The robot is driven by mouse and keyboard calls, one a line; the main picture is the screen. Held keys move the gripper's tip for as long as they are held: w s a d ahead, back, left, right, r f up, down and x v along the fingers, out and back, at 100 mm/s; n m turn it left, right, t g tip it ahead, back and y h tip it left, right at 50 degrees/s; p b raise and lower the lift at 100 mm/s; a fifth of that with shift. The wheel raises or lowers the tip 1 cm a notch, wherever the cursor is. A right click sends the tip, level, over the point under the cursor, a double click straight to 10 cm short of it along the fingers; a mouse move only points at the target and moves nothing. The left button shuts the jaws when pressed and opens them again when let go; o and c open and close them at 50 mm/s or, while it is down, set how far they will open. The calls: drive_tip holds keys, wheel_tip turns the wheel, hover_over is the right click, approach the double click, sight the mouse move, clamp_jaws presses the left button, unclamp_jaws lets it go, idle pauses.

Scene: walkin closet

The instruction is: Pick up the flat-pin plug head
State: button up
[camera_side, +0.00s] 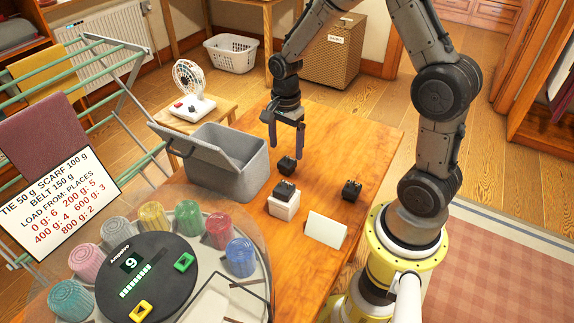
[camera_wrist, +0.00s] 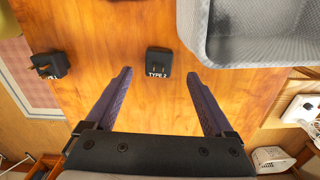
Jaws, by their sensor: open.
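Three small black plug heads are on or above the wooden table. One (camera_side: 287,165) stands on the table just below my open gripper (camera_side: 286,150). In the wrist view this plug head (camera_wrist: 158,61), marked "TYPE 2", lies just past and between the fingertips of my gripper (camera_wrist: 159,73), untouched, with its pins up. A second plug head (camera_side: 285,189) sits on a white block. A third (camera_side: 351,190) stands on the table to the right; a labelled plug head with pins (camera_wrist: 49,65) shows at the wrist view's left. I cannot tell which has flat pins.
A grey open bin (camera_side: 227,172) stands close left of the gripper; its wall also shows in the wrist view (camera_wrist: 196,45). A white card (camera_side: 311,230) stands near the front. A round dial station (camera_side: 150,278) with coloured cups fills the lower left.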

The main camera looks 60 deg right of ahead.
sight(287, 157)
drive_tip(key=shift+s+f, duration=0.1)
drive_tip(key=shift+f, duration=2.5)
clamp_jaws()
drive_tip(key=shift+r, duration=0.1)
